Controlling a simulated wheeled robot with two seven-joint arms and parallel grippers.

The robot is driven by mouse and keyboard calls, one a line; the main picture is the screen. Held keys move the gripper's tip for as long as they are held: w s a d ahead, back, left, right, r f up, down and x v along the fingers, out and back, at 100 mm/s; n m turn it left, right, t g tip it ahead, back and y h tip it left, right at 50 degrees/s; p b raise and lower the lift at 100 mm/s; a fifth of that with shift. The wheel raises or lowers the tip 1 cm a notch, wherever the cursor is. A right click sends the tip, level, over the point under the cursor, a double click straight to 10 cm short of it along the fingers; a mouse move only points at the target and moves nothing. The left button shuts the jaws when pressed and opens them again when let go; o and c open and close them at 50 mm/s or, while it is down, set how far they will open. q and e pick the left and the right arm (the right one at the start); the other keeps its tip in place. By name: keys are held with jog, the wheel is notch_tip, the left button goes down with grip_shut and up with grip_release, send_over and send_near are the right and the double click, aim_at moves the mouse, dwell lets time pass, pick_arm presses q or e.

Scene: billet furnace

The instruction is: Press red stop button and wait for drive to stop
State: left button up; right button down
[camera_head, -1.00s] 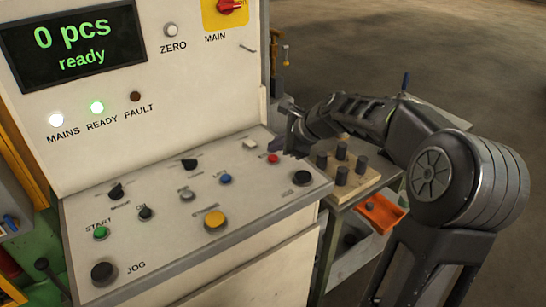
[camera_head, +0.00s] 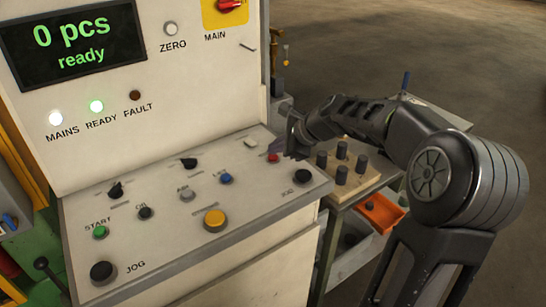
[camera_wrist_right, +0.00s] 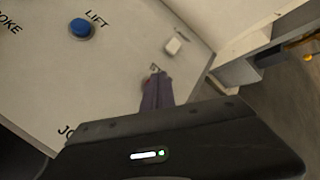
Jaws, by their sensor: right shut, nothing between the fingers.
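The red stop button (camera_head: 273,157) is at the right side of the sloped control panel (camera_head: 160,225). My right gripper (camera_head: 287,150) is at the panel's right edge, just beside the button in the head view. In the right wrist view the shut fingers (camera_wrist_right: 156,92) reach down to the panel and hide most of the red button (camera_wrist_right: 145,83). Whether they touch it I cannot tell. The display (camera_head: 72,45) reads "0 pcs ready". My left gripper is not seen.
Around it are a white switch (camera_head: 252,142), a blue LIFT button (camera_head: 226,179), a yellow button (camera_head: 214,219) and a green START button (camera_head: 100,232). A wooden block with dark pegs (camera_head: 352,180) and an orange tray (camera_head: 380,212) stand right of the panel.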

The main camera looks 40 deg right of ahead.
aim_at(276, 158)
jog(key=shift+f+b, duration=0.3)
jog(key=shift+f, duration=0.15)
dwell(0.6)
dwell(0.4)
jog(key=shift+r+p, duration=0.9)
notch_tip(276, 158, up, 5)
jog(key=p, duration=0.5)
dwell(0.7)
jog(key=shift+f, duration=0.1)
